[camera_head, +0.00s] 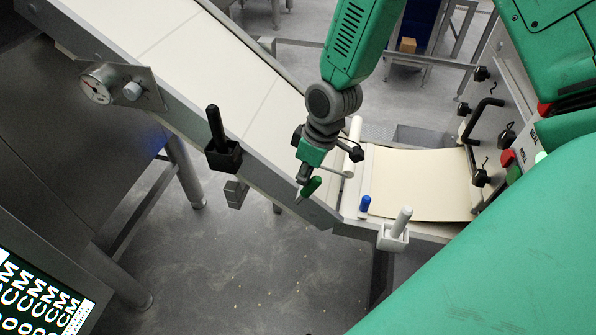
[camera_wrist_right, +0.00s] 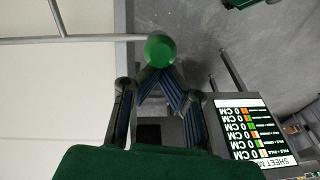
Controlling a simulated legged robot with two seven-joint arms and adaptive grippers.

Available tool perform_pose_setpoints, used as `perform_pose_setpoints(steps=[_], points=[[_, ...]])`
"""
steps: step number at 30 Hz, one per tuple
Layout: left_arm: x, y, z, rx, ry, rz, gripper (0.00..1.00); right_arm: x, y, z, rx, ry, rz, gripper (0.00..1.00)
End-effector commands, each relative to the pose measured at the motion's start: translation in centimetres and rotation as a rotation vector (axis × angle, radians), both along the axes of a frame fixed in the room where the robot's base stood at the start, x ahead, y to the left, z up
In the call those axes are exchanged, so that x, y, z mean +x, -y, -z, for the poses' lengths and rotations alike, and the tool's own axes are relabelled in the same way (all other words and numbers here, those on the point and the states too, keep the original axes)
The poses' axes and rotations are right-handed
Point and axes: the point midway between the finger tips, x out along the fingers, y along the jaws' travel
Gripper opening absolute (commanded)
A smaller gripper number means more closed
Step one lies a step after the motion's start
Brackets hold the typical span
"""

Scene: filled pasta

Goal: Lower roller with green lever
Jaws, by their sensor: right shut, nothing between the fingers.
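The green lever (camera_head: 311,187) has a dark green grip and sits at the lower side of the sloping conveyor's end, near the middle of the head view. In the right wrist view its round green end (camera_wrist_right: 160,50) shows face-on, with a thin grey rod running left from it. A white roller (camera_head: 353,134) lies across the belt junction, partly hidden by my right gripper. My right gripper (camera_head: 304,179) is shut and empty, its tips right beside the lever's grip. In the wrist view its fingertips (camera_wrist_right: 158,76) meet just below the green end; contact cannot be told. My left gripper is out of view.
A white sloping belt (camera_head: 205,60) leads down to a cream sheet (camera_head: 420,185). A display (camera_head: 42,300) is lower left. A green-and-grey machine fills the right.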

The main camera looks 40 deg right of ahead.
Motion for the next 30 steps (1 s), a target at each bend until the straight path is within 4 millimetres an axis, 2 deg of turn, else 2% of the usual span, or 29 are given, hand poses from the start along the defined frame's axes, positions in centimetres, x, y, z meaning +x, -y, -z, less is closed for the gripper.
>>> perform_pose_setpoints(steps=[3, 10, 21, 30], points=[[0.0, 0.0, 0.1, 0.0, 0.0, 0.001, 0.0, -0.8, 0.7, 0.4, 0.088, 0.087, 0.009, 0.0], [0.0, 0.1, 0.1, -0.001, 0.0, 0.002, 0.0, -1.6, 1.4, 0.8, 0.155, 0.175, 0.003, 0.0], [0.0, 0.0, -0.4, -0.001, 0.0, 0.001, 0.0, -2.9, 2.1, 1.5, 0.142, 0.17, -0.002, 0.0], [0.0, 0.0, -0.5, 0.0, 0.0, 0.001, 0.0, -3.2, 2.8, 2.0, 0.148, 0.169, -0.001, 0.0]])
